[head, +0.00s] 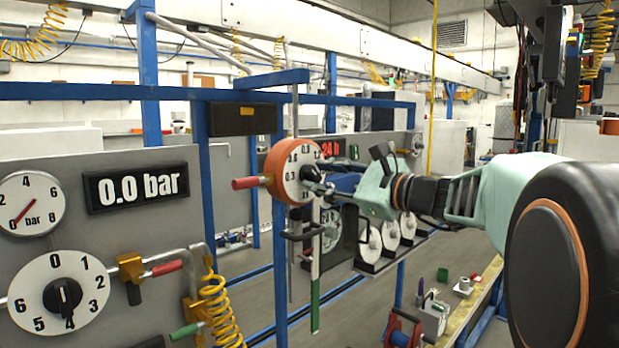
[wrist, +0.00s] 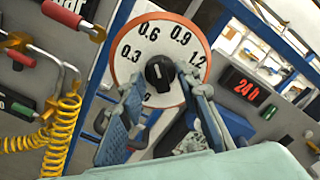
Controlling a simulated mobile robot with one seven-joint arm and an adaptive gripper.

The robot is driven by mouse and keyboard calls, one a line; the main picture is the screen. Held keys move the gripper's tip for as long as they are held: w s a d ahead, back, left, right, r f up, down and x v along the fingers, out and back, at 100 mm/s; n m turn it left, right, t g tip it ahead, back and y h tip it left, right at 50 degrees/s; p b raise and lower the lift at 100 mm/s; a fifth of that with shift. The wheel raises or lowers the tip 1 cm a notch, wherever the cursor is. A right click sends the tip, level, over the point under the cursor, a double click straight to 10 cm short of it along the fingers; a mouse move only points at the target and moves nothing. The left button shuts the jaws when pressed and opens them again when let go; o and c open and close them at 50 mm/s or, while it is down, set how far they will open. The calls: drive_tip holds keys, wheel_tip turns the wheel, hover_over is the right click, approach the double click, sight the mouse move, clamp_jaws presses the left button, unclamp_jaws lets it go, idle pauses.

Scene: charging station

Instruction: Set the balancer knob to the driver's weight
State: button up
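The balancer dial (head: 295,170) is a white disc with an orange rim, marked 0.3 to 1.2. It faces me in the wrist view (wrist: 188,68), with a black knob (wrist: 160,73) at its centre. A small pale mark shows on the knob's left part; its exact reading is hard to tell. My gripper (wrist: 166,92) is open and empty, its two fingers apart on the lower left and lower right of the knob. In the head view my gripper (head: 325,184) is close in front of the dial and partly covers the knob. Contact cannot be told.
A red handle (head: 252,182) sticks out left of the dial. A grey panel with a 0.0 bar display (head: 137,187), a numbered selector (head: 58,292) and yellow hose (head: 219,312) stands left. A red 24 h display (wrist: 246,89) and blue posts are nearby.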

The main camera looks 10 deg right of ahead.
drive_tip(key=v, duration=1.2)
